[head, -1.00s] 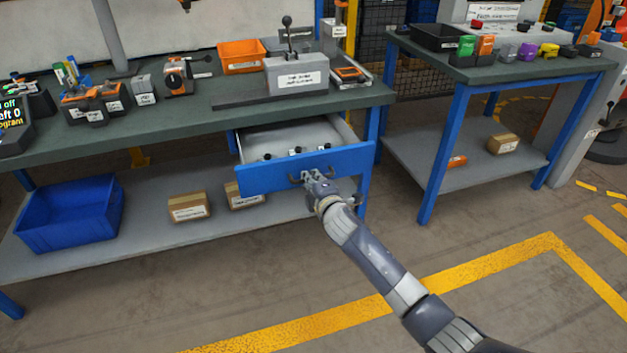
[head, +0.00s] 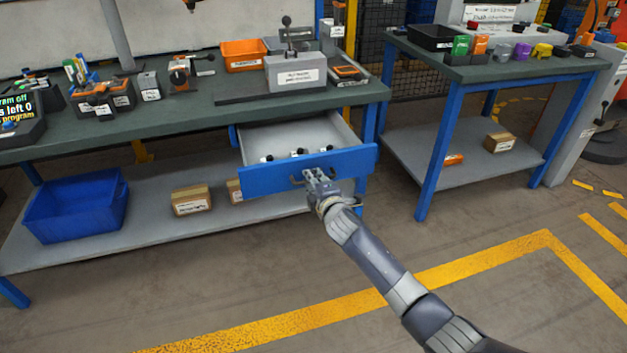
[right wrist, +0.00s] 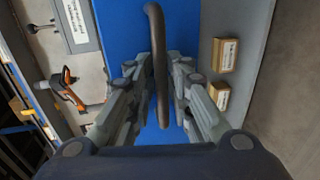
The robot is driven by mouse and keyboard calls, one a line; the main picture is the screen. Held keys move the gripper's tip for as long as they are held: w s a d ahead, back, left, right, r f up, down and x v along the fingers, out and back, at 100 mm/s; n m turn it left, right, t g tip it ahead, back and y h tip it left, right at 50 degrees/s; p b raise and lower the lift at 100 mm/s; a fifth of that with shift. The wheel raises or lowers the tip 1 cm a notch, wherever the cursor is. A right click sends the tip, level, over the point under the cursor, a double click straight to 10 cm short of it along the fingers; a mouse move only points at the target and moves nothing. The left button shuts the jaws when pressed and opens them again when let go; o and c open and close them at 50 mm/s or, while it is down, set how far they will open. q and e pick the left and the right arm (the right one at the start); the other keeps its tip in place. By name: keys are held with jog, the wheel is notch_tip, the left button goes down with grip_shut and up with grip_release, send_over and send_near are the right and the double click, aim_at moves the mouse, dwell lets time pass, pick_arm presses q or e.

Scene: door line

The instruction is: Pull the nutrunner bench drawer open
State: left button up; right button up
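The blue-fronted drawer (head: 270,178) under the green-topped bench (head: 190,118) stands pulled out, its grey inside showing. Several small black-and-white items (head: 298,153) lie in it behind the front. My right gripper (head: 312,176) is at the drawer front, on the dark handle. In the right wrist view the handle (right wrist: 155,35) runs between the two fingers of the right gripper (right wrist: 158,72), which are closed in on it from both sides. The fingers hide part of the handle in the head view. My left gripper is not in view.
A blue bin (head: 75,210) and cardboard boxes (head: 190,200) sit on the bench's lower shelf. A grey press block (head: 295,75) stands on the bench above the drawer. A second blue-legged table (head: 500,70) stands to the right. The floor in front is clear.

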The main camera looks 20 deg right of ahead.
jog(key=v, duration=1.2)
dwell(0.3)
dwell(0.3)
